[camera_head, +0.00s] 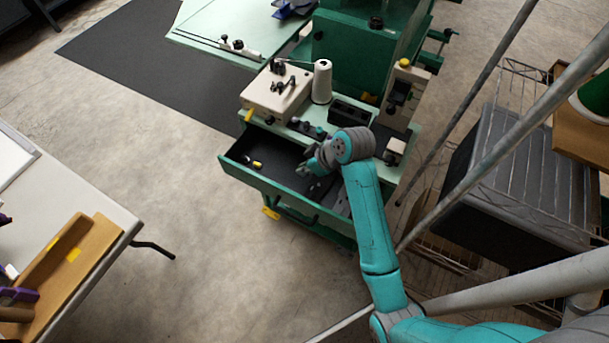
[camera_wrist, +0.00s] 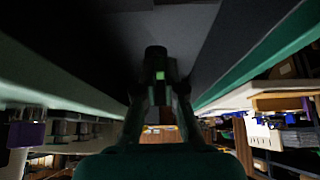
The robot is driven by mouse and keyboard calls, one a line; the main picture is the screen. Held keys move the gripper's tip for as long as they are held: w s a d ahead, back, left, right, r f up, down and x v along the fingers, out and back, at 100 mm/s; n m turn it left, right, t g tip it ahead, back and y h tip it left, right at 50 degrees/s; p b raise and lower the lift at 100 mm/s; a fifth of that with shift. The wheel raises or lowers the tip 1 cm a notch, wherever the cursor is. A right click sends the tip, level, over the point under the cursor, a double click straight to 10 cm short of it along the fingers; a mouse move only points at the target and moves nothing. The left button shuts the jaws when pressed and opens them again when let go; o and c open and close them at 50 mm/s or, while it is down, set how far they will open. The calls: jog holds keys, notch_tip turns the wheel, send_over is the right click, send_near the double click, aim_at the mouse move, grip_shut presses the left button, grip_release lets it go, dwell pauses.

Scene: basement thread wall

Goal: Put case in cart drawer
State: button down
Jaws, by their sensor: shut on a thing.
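The cart drawer (camera_head: 275,191) is pulled open at the front of the green cart, with a dark floor and green walls. My gripper (camera_head: 312,166) is low over the right half of the drawer, inside its outline. In the wrist view my gripper (camera_wrist: 158,100) is shut on a small dark case (camera_wrist: 156,64) with a light green patch, held between the fingertips. The dark drawer floor fills the top of that view, and a green wall runs along its right. I cannot tell whether the case touches the floor. In the head view my arm and gripper hide the case.
A small yellow and black item (camera_head: 257,164) lies in the drawer's left part. A cream machine block (camera_head: 277,92) and a white thread cone (camera_head: 322,82) stand on the cart top behind. A white table (camera_head: 85,180) is at left. Grey poles cross the right side.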

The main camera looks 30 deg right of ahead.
aim_at(298, 179)
jog(key=shift+f, duration=2.2)
jog(key=c, duration=1.3)
grip_release()
jog(key=shift+f, duration=0.1)
jog(key=v, duration=1.2)
jog(key=shift+w, duration=0.1)
